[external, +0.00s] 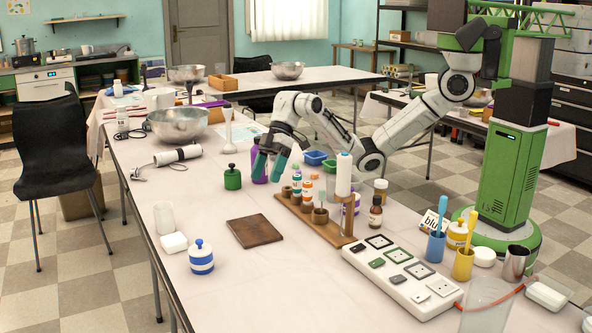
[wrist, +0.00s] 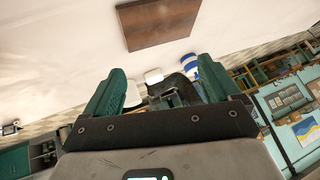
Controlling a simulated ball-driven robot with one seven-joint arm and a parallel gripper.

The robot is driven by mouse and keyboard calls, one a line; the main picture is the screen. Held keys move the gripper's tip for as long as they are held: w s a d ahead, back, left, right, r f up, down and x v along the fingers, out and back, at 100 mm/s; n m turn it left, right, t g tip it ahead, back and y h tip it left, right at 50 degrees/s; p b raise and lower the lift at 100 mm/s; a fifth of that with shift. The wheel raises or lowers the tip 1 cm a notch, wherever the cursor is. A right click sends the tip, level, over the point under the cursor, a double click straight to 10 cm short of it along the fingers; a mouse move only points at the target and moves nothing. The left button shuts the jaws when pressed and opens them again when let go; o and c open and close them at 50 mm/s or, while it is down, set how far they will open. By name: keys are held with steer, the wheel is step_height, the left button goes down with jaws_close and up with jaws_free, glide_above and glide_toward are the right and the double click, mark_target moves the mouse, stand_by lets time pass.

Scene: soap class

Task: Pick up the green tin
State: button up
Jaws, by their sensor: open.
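The green tin (external: 232,178), with a dark green knobbed lid, stands upright on the near table in the external view. My gripper (external: 270,165) is open, its two teal fingers just to the right of the tin and above table height in the picture. A purple bottle (external: 259,166) stands partly hidden behind the fingers. In the wrist view my gripper (wrist: 163,66) has its fingers spread with nothing held between them. I cannot make out the green tin in the wrist view.
A wooden rack (external: 318,228) with small bottles stands right of the tin. A brown board (external: 254,231) lies in front, also in the wrist view (wrist: 158,22). A blue-striped jar (external: 201,258) stands nearer. The table left of the tin is fairly clear.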

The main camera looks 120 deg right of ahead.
steer(key=d+f+m+g+h+b, duration=0.1)
steer(key=d+f+m+h+b, duration=0.15)
steer(key=d+b, duration=0.95)
steer(key=m+g+h+b, duration=0.1)
steer(key=m+h+b, duration=0.1)
steer(key=b, duration=0.1)
glide_toward(234, 171)
steer(key=f, duration=0.2)
steer(key=b+x, duration=0.2)
steer(key=x, duration=0.3)
steer(key=b+x, duration=0.2)
steer(key=x, duration=0.3)
steer(key=shift+w+d, duration=0.15)
steer(key=shift+w, duration=0.1)
steer(key=shift+r, duration=0.1)
steer(key=c, duration=1.2)
